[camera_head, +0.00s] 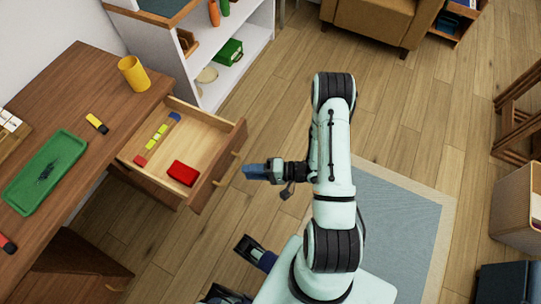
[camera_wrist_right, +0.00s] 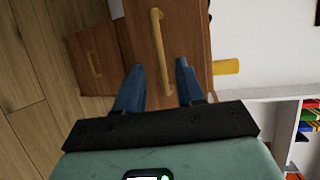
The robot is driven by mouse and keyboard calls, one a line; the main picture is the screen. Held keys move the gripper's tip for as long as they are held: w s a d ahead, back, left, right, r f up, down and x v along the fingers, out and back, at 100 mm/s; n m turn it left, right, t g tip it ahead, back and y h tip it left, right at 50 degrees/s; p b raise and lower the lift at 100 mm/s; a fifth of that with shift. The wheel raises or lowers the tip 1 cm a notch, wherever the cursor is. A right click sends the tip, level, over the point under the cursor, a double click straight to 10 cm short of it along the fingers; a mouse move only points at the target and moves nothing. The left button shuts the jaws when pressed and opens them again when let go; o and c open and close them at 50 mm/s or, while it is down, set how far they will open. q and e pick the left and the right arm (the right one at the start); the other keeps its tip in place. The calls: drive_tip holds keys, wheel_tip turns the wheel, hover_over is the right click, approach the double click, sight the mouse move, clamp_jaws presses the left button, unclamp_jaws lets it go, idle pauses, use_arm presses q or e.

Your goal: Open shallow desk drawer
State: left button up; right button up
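The shallow desk drawer (camera_head: 206,138) stands pulled out from the wooden desk (camera_head: 80,85) in the head view. Its inside shows a red box and a row of coloured pieces. Its yellow-brown bar handle (camera_head: 228,168) is on the front face and also shows in the right wrist view (camera_wrist_right: 160,50). My right gripper (camera_head: 248,171) is just in front of the drawer front, apart from the handle in the head view. In the wrist view its two blue fingers (camera_wrist_right: 158,84) are spread, with the handle beyond and between them.
On the desk are a yellow cup (camera_head: 133,74), a green tray (camera_head: 44,172) and a yellow-black marker-like piece (camera_head: 97,123). A white shelf (camera_head: 225,75) stands behind the drawer. Wooden floor (camera_head: 275,125) is clear beyond my right gripper.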

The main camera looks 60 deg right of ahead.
drive_tip(key=v, duration=0.6)
drive_tip(key=shift+s, duration=0.2)
drive_tip(key=shift+w+p, duration=0.1)
drive_tip(key=shift+p, duration=0.2)
